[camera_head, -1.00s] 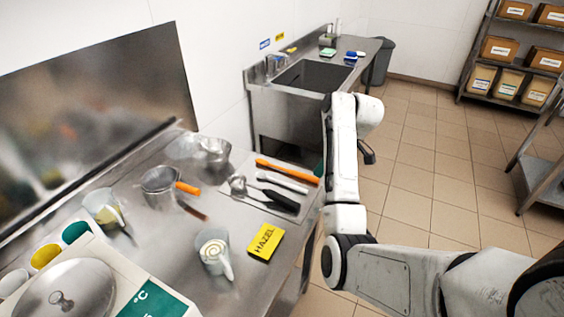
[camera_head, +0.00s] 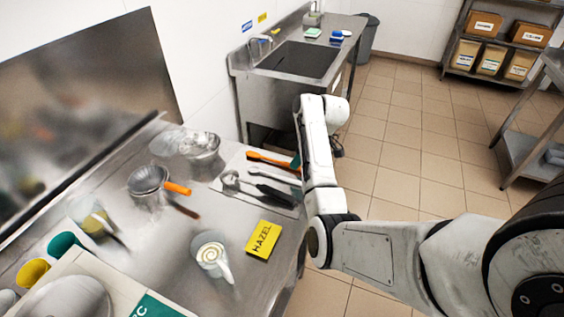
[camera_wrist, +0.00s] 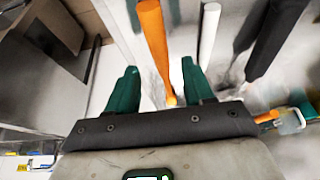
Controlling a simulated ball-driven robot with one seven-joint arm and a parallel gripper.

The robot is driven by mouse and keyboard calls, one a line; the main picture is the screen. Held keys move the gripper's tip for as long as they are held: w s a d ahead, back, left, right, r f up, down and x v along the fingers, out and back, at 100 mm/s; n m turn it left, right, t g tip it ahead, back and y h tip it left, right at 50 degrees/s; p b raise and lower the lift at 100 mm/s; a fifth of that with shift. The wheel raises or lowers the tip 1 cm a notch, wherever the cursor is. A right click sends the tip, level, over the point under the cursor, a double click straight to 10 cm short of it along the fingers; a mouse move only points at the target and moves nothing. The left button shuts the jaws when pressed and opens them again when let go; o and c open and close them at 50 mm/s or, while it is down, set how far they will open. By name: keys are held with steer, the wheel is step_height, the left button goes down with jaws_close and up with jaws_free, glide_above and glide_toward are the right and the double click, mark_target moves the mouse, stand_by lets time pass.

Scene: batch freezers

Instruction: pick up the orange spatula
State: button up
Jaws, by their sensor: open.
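The orange spatula (camera_head: 268,159) lies on the steel counter, at the back of a row of tools on a light mat, its right end close to my arm. In the wrist view its long orange handle (camera_wrist: 153,38) runs between my two teal fingers. My gripper (camera_wrist: 160,68) is open, with a finger on each side of the handle; I cannot tell whether either touches it. In the head view my gripper (camera_head: 296,162) is mostly hidden behind my arm; only a bit of teal shows at the spatula's right end.
A white-handled tool (camera_head: 274,175) and a black-handled tool (camera_head: 276,195) lie alongside, nearer the front. A sieve with an orange handle (camera_head: 178,188), a white cup (camera_head: 212,256) and a yellow HAZEL card (camera_head: 263,240) stand or lie on the counter. The sink (camera_head: 297,60) is behind.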

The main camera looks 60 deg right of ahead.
mark_target(279, 163)
steer(key=shift+x, duration=1.6)
steer(key=shift+s+f, duration=0.1)
steer(key=shift+s, duration=0.05)
jaws_close()
